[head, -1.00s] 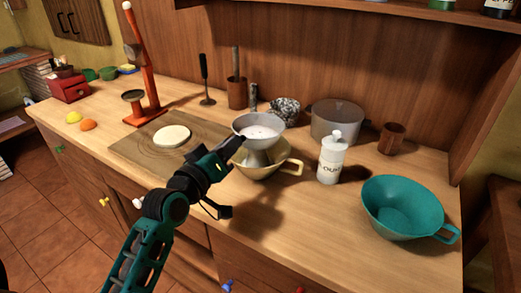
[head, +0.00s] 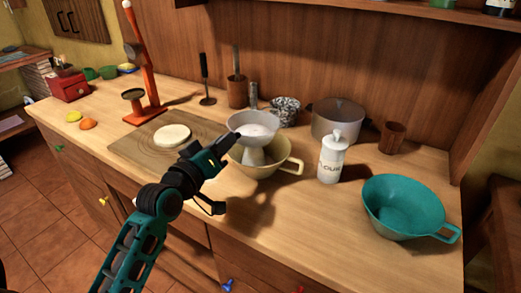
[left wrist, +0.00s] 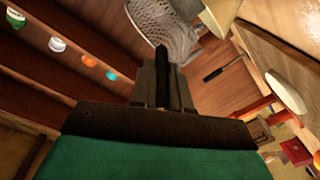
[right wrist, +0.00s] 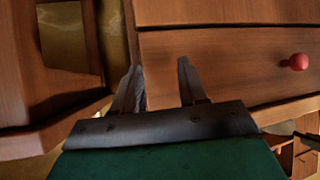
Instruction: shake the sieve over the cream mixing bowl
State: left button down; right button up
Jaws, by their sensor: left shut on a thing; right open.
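The cream mixing bowl (head: 283,163) stands on the wooden counter, its handle pointing right. The sieve (head: 252,130) is a pale metal cup with some white stuff inside, held above the bowl and over its left part. My left gripper (head: 234,140) is shut on the sieve's dark handle; in the left wrist view the handle (left wrist: 161,78) sits between the fingers, with the mesh (left wrist: 165,25) beyond. A pale cone shows below the sieve, inside the bowl's outline. My right gripper (right wrist: 158,85) is open and empty, facing wooden drawers, and is out of the head view.
A white flour bottle (head: 332,157) stands right of the bowl, and a teal bowl (head: 405,208) farther right. A grey pot (head: 337,120) and a speckled item (head: 285,110) stand behind. A board with pale dough (head: 172,138) lies left. The front counter is clear.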

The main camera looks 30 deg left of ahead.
pick_arm(q)
jog(key=d, duration=0.3)
jog(key=shift+s, duration=0.15)
dwell(4.8)
jog(key=shift+r, duration=0.2)
jog(key=shift+r, duration=1.9)
